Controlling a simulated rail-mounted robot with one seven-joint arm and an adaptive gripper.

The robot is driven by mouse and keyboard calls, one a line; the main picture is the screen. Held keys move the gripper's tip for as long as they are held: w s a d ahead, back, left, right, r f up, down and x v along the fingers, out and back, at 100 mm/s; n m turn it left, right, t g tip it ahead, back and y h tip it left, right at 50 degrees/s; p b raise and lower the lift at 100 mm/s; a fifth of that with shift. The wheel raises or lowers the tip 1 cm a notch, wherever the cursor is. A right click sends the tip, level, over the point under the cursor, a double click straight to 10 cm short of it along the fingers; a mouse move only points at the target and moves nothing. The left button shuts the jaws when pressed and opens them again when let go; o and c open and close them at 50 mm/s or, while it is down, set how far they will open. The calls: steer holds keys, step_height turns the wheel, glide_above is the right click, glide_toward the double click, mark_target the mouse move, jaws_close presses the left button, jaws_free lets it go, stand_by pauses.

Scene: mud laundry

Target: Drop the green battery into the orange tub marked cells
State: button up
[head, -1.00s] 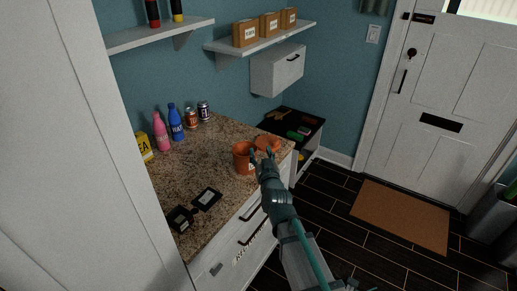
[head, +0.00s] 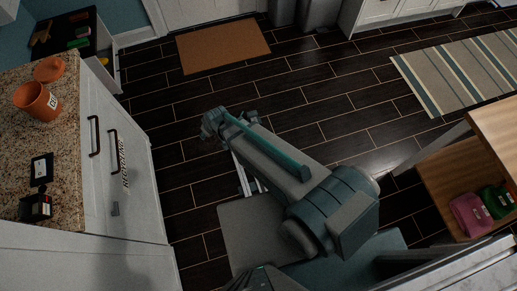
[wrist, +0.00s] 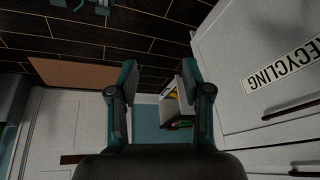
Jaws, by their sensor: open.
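An orange tub (head: 36,101) with a white label stands on the counter at the left in the head view; the label is too small to read surely. An orange round piece, seemingly a lid (head: 48,69), lies behind it. A small green item (head: 78,43), possibly the battery, lies on the dark-topped shelf unit at the upper left; I cannot tell surely what it is. My gripper (head: 212,122) is over the dark floor, right of the counter and well apart from the tub. In the wrist view its fingers (wrist: 159,78) are spread and empty.
The granite counter (head: 65,130) bears a black open case-like object (head: 40,187). A brown mat (head: 222,46) lies before the door. A wooden shelf (head: 500,125) at the right holds pink (head: 470,213) and green (head: 497,200) labelled items. The floor between is clear.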

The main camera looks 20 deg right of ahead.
steer(key=s+d+f+m+g+h, duration=0.2)
steer(key=s+d+f+g, duration=0.3)
steer(key=s+d, duration=0.6)
steer(key=s+d+f+m+g, duration=0.1)
steer(key=s+d, duration=0.4)
steer(key=s, duration=0.5)
steer(key=s+d+f+m+g, duration=0.1)
steer(key=s+d+g, duration=0.3)
steer(key=s, duration=0.6)
steer(key=shift+s+d+f+m+h, duration=0.25)
steer(key=shift+s+d+m+h, duration=0.2)
steer(key=shift+d, duration=0.5)
steer(key=shift+w+f, duration=0.1)
steer(key=shift+w, duration=0.05)
